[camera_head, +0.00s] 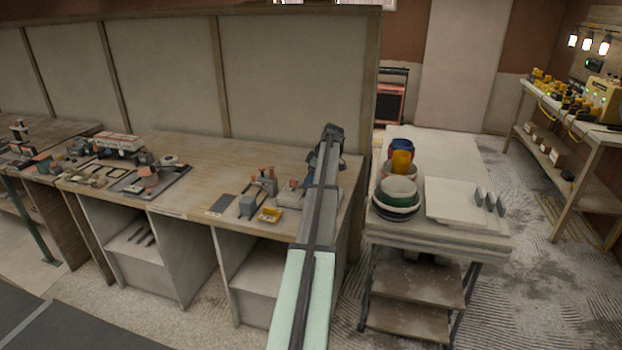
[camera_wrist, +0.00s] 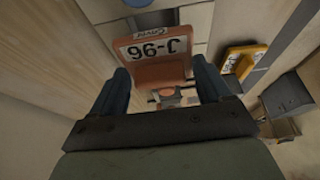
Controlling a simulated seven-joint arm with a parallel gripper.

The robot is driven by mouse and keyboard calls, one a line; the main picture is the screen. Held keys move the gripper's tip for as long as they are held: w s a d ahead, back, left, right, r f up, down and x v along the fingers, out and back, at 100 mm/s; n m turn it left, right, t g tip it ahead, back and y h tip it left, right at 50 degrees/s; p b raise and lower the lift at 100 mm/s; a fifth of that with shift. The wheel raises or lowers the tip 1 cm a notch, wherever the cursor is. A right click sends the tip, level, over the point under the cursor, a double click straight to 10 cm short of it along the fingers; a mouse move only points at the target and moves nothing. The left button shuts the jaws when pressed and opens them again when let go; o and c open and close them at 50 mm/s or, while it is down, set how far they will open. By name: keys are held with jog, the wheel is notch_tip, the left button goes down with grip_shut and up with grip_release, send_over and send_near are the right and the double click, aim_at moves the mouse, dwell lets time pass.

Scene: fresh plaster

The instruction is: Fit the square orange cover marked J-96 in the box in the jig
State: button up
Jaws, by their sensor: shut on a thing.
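The square orange cover marked J-96 (camera_wrist: 155,48) is held between the two dark fingers of my gripper (camera_wrist: 162,72) in the wrist view. Its white label reads upside down there. My gripper is shut on it. A light grey blocky form (camera_wrist: 196,18) lies beyond the cover; I cannot tell whether it is the box or the jig. In the head view my own arm hides my gripper, the cover and part of the bench's right end.
A yellow labelled piece (camera_wrist: 243,58) lies to the right in the wrist view. In the head view, a yellow piece (camera_head: 270,215) and a dark plate (camera_head: 221,204) lie on the wooden bench (camera_head: 215,165). Bowls (camera_head: 397,190) stand on a cart at right.

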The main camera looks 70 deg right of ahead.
jog(key=shift+f, duration=1.8)
dwell(0.9)
jog(key=o, duration=1)
jog(key=shift+r, duration=0.2)
jog(key=shift+r, duration=3.3)
